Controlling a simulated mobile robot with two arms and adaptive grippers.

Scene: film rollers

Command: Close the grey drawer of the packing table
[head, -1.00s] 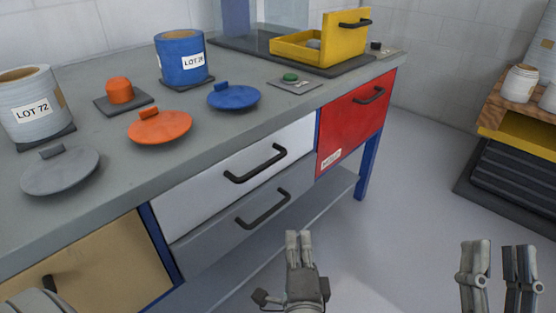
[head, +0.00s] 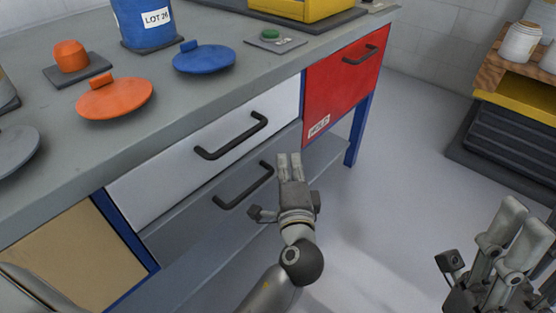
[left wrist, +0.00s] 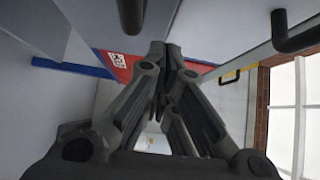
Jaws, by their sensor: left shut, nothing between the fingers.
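The grey drawer (head: 188,229) is the lower front below the white drawer, with a black bar handle (head: 244,186). I cannot tell how far it stands out from the table. My left gripper (head: 289,158) is shut and empty, just right of the handle and in front of the drawer's right end; contact is not clear. In the left wrist view its closed fingers (left wrist: 166,52) point toward the table fronts, with dark handle parts at the upper edge. My right gripper (head: 518,228) hangs at the lower right, its fingers apart and empty, away from the table.
The white drawer (head: 165,180) is above, the red drawer (head: 335,98) to the right, and a tan panel (head: 70,255) to the left. Lids and a blue pot (head: 142,22) stand on the packing table (head: 185,103). Open floor lies right, before a dark rack (head: 510,140).

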